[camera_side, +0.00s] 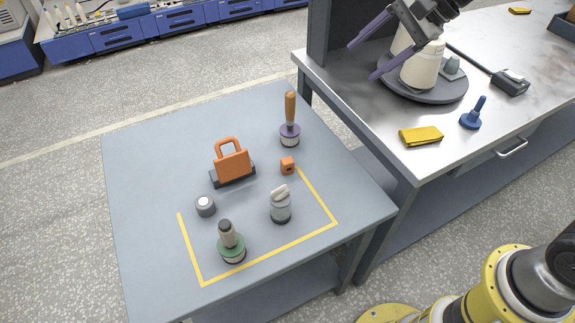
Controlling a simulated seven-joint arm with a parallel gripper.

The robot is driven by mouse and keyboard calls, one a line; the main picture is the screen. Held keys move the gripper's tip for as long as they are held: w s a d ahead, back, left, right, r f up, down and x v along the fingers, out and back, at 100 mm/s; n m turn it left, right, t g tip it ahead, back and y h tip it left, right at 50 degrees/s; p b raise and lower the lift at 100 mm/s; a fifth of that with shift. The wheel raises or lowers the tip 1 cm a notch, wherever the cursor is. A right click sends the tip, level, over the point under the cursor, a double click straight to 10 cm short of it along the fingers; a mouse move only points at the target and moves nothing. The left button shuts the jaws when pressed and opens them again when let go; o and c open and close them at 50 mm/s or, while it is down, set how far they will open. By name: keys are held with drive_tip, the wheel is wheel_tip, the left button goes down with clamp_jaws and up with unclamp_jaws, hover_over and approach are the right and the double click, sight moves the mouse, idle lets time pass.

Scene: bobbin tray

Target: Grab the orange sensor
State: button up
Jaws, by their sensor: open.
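A small orange block with a dark spot on its face, which looks like the orange sensor (287,166), sits on the grey-blue table (140,230) near the upper right end of a yellow line. A larger orange piece with a loop handle (232,165) stands on a dark base to its left. My gripper (361,62), with two purple fingers, is at the top right above the metal bench, well up and to the right of the small block. Its fingers are apart with nothing between them.
A wooden-handled tool (290,120) stands just behind the small block. A grey-white piece (280,206), a green-based piece (232,242) and a grey knob (205,206) stand nearer. The metal bench (350,85) holds white cones (422,70) and a yellow pad (421,136). The table's left side is clear.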

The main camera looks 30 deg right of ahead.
drive_tip(key=w+a+f+m+g, duration=0.2)
drive_tip(key=w+a+f+m, duration=0.1)
drive_tip(key=w+f, duration=0.65)
drive_tip(key=g, duration=0.2)
approach(288, 161)
drive_tip(key=shift+m+y, duration=0.3)
drive_tip(key=shift+y, duration=0.1)
drive_tip(key=x, duration=0.4)
drive_tip(key=shift+d+f, duration=0.2)
drive_tip(key=shift+d, duration=0.2)
drive_tip(key=shift+x, duration=3.15)
clamp_jaws()
